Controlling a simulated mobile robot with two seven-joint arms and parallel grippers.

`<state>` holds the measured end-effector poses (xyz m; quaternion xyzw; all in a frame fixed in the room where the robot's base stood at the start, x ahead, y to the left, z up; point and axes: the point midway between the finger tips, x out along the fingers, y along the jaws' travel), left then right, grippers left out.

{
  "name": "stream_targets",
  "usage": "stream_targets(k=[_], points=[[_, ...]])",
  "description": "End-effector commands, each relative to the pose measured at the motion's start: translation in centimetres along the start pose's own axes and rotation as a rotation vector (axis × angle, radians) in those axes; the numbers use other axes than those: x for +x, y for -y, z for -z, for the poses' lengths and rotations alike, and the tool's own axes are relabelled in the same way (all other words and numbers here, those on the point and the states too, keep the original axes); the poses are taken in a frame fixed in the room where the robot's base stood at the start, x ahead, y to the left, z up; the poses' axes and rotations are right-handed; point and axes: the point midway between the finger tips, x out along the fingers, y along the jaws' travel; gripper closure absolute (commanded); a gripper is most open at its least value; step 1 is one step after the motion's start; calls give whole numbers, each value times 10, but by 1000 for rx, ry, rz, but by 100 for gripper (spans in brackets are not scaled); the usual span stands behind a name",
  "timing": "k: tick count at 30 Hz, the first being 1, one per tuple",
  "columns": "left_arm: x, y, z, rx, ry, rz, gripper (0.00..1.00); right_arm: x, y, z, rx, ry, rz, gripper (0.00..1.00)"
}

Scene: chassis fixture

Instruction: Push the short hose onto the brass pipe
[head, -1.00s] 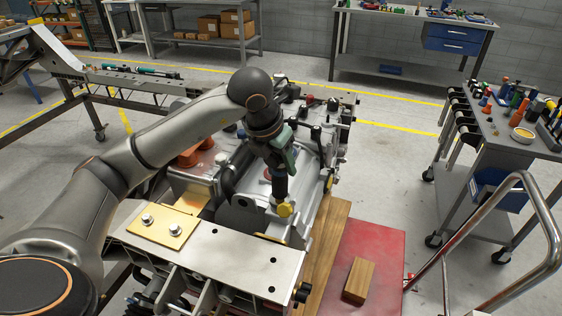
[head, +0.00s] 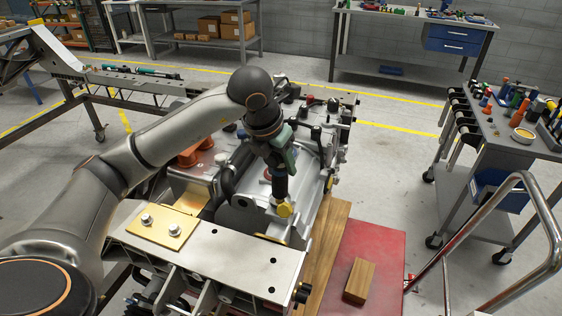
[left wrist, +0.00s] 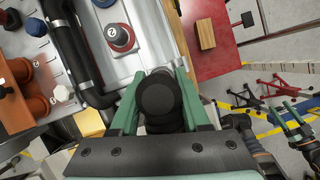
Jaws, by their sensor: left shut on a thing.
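My left gripper (head: 284,160) points down over the grey chassis block and is shut on the short black hose (head: 280,188). In the left wrist view, the green fingers (left wrist: 158,85) sit on either side of the hose's dark round end (left wrist: 160,98). A brass-yellow fitting (head: 285,209), which looks like the brass pipe, shows just below the hose in the head view. I cannot tell whether the hose is around it or only against it. In the left wrist view the hose hides that spot. My right gripper (left wrist: 292,112) shows only at the right edge of the left wrist view.
A silver plate (head: 232,247) with a bolted brass pad (head: 163,227) lies in front of the hose. A wooden block (head: 358,280) rests on a red surface (head: 385,245) to the right. A tool cart (head: 505,140) stands farther right. Black pipes and knobs crowd the chassis.

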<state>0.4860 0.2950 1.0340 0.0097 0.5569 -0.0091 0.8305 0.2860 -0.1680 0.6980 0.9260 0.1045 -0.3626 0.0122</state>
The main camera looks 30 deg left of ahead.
Motion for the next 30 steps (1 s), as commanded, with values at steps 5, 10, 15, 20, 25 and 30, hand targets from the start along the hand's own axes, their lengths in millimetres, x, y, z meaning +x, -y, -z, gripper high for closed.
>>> stream_targets(k=[5, 10, 15, 20, 25, 30], points=[[6, 0, 2, 0, 0, 0, 100, 4, 0, -4, 0, 0, 0, 32], [13, 0, 5, 0, 1, 0, 100, 8, -1, -9, 0, 0, 0, 32], [19, 0, 8, 0, 1, 0, 100, 12, -1, -13, 0, 0, 0, 32], [24, 0, 10, 0, 1, 0, 100, 15, -1, -17, 0, 0, 0, 32], [25, 0, 10, 0, 1, 0, 100, 16, -1, -17, 0, 0, 0, 32], [25, 0, 10, 0, 1, 0, 100, 16, -1, -17, 0, 0, 0, 32]])
